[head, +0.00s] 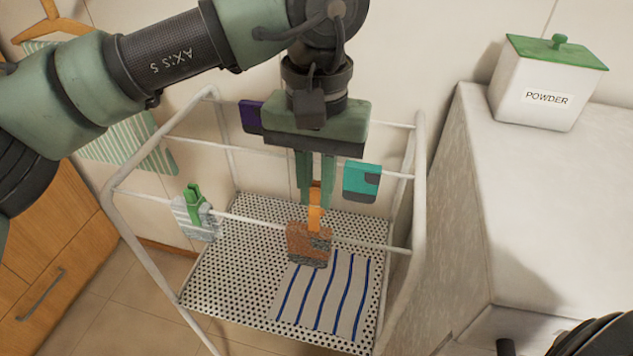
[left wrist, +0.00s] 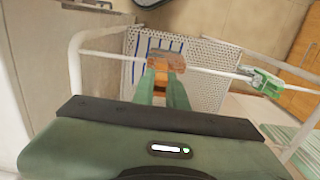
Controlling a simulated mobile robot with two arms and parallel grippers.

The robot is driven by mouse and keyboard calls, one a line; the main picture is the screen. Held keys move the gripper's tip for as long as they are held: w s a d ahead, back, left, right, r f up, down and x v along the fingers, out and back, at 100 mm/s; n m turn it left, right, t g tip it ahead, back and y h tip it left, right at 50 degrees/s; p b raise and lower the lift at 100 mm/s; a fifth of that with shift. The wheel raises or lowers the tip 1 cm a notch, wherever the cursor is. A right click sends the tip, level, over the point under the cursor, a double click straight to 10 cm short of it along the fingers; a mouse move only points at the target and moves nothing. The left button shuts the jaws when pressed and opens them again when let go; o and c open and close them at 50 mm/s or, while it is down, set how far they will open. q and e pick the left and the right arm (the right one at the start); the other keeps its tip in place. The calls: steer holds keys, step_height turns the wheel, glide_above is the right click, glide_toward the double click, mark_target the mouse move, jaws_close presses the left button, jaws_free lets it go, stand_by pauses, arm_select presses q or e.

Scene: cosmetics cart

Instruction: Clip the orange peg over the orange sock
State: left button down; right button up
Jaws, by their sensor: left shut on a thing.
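The orange sock (head: 309,245), rust-orange with a grey lower part, hangs over the front rail of the white drying rack (head: 420,180). The orange peg (head: 314,215) is upright, its lower end at the sock's top edge by the rail. I cannot tell whether its jaws straddle the sock. My left gripper (head: 316,195) points down above the rail, shut on the peg's upper part. My right gripper is not in view.
A green peg (head: 194,203) clips a grey striped sock (head: 190,222) on the rail to the left. A teal sock (head: 362,182) and a purple one (head: 251,116) hang further back. A striped cloth (head: 325,297) lies on the perforated tray. A powder box (head: 548,85) stands on the right counter.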

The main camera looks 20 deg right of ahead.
mark_target(316, 212)
arm_select(q)
steer(key=shift+f+b, duration=1.85)
steer(key=shift+f, duration=0.75)
steer(key=c, duration=1.3)
jaws_free()
steer(key=shift+c, duration=0.2)
steer(key=shift+r, duration=0.15)
